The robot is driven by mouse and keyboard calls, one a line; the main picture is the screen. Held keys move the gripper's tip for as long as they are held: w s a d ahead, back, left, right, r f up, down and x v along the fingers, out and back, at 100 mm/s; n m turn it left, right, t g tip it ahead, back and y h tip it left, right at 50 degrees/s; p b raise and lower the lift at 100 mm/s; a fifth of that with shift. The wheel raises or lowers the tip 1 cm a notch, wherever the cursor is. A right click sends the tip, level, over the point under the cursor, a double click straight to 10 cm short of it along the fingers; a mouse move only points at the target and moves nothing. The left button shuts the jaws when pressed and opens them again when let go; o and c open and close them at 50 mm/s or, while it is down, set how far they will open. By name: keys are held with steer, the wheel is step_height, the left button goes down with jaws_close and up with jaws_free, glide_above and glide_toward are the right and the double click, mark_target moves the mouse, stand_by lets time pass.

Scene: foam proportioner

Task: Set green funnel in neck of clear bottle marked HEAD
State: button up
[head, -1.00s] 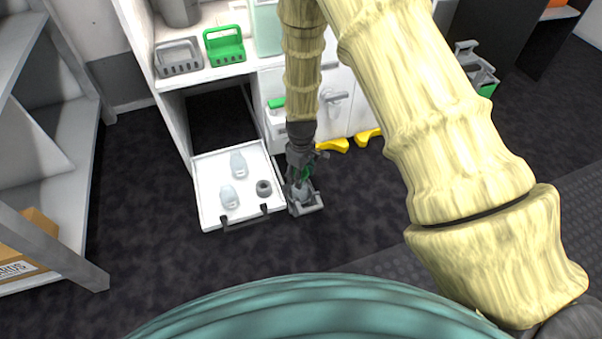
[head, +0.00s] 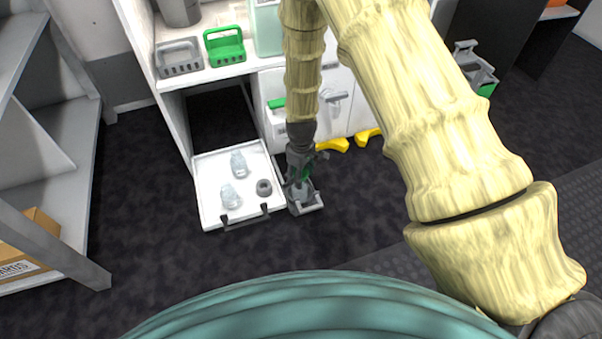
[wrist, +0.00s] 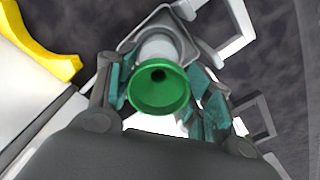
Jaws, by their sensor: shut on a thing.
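The green funnel (wrist: 160,88) is between the fingers of my gripper (wrist: 163,100) in the wrist view, its wide mouth facing the camera. My gripper is shut on it. A clear bottle (wrist: 160,45) shows just beyond the funnel, standing in a grey holder on the floor. The funnel overlaps the bottle's top, so I cannot tell whether its spout is in the neck. In the head view, my gripper (head: 299,180) is right above the bottle (head: 303,193) and hides most of the funnel. No HEAD marking is readable.
A white drawer tray (head: 210,212) with two clear bottles (head: 230,197) (head: 238,163) and a grey ring-shaped part (head: 264,188) lies just left of the gripper. The white cabinet (head: 345,110) stands behind. Dark floor in front is clear.

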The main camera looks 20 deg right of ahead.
steer(key=shift+f, duration=0.45)
steer(key=o, duration=0.6)
steer(key=shift+c, duration=0.2)
steer(key=shift+r, duration=0.1)
steer(key=shift+r+p, duration=5.15)
steer(key=shift+r, duration=0.35)
steer(key=shift+f, duration=0.1)
